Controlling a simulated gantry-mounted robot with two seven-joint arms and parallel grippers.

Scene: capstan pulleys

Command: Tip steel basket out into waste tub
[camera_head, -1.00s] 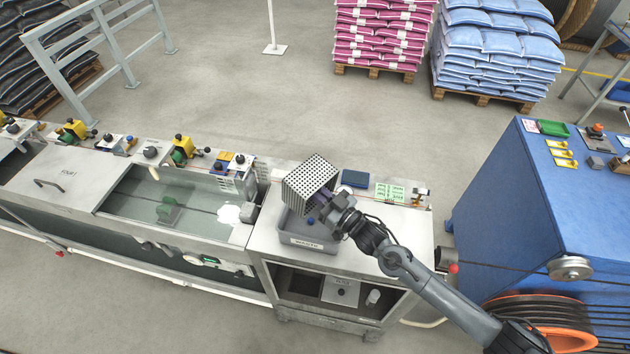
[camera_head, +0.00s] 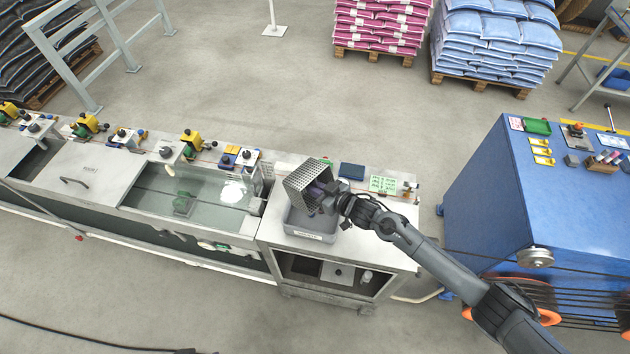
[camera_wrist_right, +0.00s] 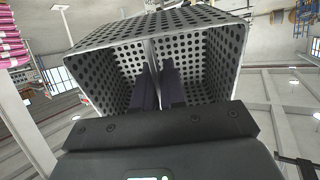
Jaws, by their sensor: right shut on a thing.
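The steel basket (camera_head: 304,186) is a perforated metal box. It is tipped on its side above the grey waste tub (camera_head: 310,236), which stands on the steel bench. My right gripper (camera_head: 324,196) reaches in at the basket's open side. In the right wrist view its two dark fingers (camera_wrist_right: 158,88) are shut on a thin upright bar inside the basket (camera_wrist_right: 110,68). The basket's visible inside looks empty there. The tub's inside is partly hidden by the basket and gripper, so its contents are unclear. My left gripper is not in view.
A water-filled trough (camera_head: 150,200) lies left of the tub. A dark blue block (camera_head: 351,171) and a green-and-white card (camera_head: 383,184) lie behind and right. A blue cabinet (camera_head: 530,200) stands further right, with clear floor behind the bench.

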